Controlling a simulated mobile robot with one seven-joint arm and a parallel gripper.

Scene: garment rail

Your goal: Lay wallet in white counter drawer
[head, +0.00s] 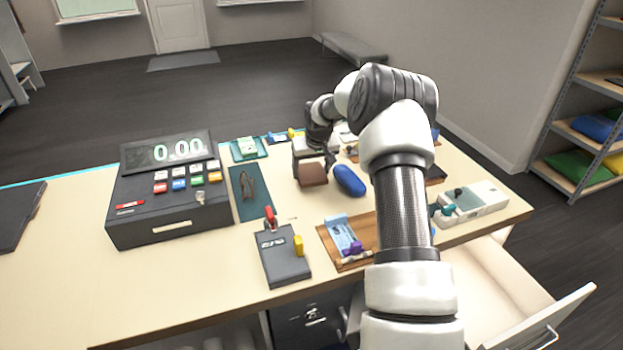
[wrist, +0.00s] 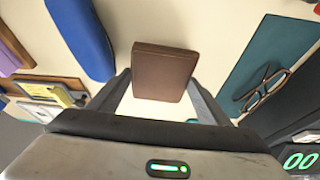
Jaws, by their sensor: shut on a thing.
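The brown wallet (head: 313,175) is over the counter, between a teal mat and a blue case; in the wrist view the wallet (wrist: 163,72) sits between my two fingers. My gripper (wrist: 160,88) is shut on it. In the head view my gripper (head: 308,158) is partly hidden behind my wrist. I cannot tell whether the wallet still touches the counter. The white counter drawer (head: 548,318) is pulled open at the lower right, below the counter's front edge; my arm hides its left part. The visible inside looks empty.
A cash register (head: 168,200) stands at the left. The blue case (head: 350,180) lies close right of the wallet. Glasses lie on the teal mat (head: 240,207). A grey box (head: 284,256), a wooden tray (head: 330,250) and a white device (head: 478,203) stand near the front edge.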

